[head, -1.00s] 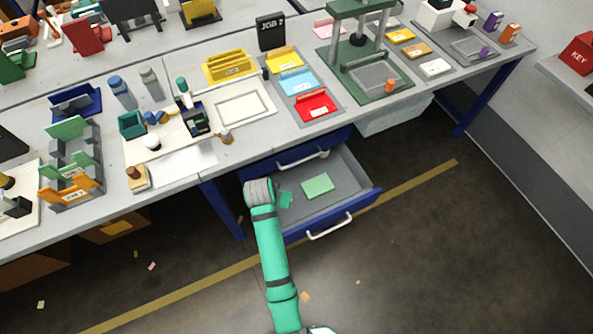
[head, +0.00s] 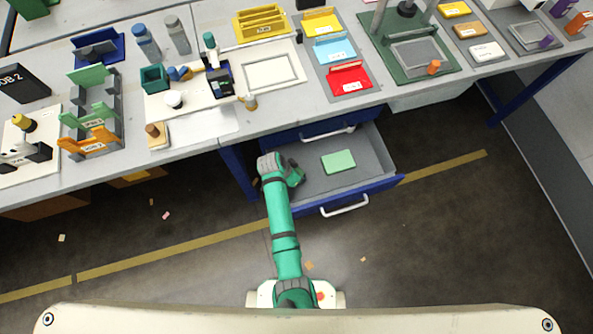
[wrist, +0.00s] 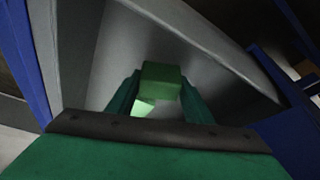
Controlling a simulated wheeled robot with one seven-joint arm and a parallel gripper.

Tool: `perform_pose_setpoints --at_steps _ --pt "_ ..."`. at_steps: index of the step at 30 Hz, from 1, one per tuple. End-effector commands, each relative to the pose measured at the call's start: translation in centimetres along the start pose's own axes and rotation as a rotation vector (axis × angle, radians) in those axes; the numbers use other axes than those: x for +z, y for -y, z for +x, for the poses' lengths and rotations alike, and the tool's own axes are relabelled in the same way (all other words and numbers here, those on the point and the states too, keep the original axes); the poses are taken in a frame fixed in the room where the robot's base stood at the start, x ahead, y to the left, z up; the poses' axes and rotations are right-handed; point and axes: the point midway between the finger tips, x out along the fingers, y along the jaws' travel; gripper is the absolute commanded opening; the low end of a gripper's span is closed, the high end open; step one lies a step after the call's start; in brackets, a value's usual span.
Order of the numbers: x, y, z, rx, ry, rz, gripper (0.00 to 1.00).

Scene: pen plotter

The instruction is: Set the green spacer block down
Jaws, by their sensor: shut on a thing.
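My gripper (wrist: 160,98) is shut on a green block (wrist: 162,80), held between its two teal fingers in the wrist view. In the head view my gripper (head: 298,173) is over the left part of an open drawer (head: 370,150), and the held block cannot be made out there. A flat light green block (head: 338,161) lies on the drawer floor to the right of my gripper. In the wrist view a bright green patch (wrist: 143,107) shows below the held block; I cannot tell for certain what it is.
The drawer has blue outer panels and a white handle (head: 345,206). The grey workbench (head: 205,150) above it carries trays, bottles and fixtures. The drawer's front right floor is clear. Small scraps lie on the dark floor.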

Motion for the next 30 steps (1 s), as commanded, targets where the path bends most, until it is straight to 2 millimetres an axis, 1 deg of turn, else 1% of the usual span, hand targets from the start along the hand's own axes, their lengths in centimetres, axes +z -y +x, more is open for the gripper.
perform_pose_setpoints --at_steps 3,7,20,21,22,23,30 --pt "0.8 0.0 1.6 0.002 0.002 -0.002 0.23" --pt "1.3 0.1 2.9 0.000 0.002 -0.001 0.23" --pt "1.4 -0.1 3.5 0.001 0.001 0.002 0.23" --pt "1.3 -0.1 3.5 0.001 0.001 0.002 0.56" --pt "1.3 -0.1 3.5 0.001 0.001 0.002 0.63" --pt "1.4 -0.1 3.5 0.001 0.001 0.001 0.65" --pt "1.4 -0.1 3.4 0.001 0.001 0.001 0.65"
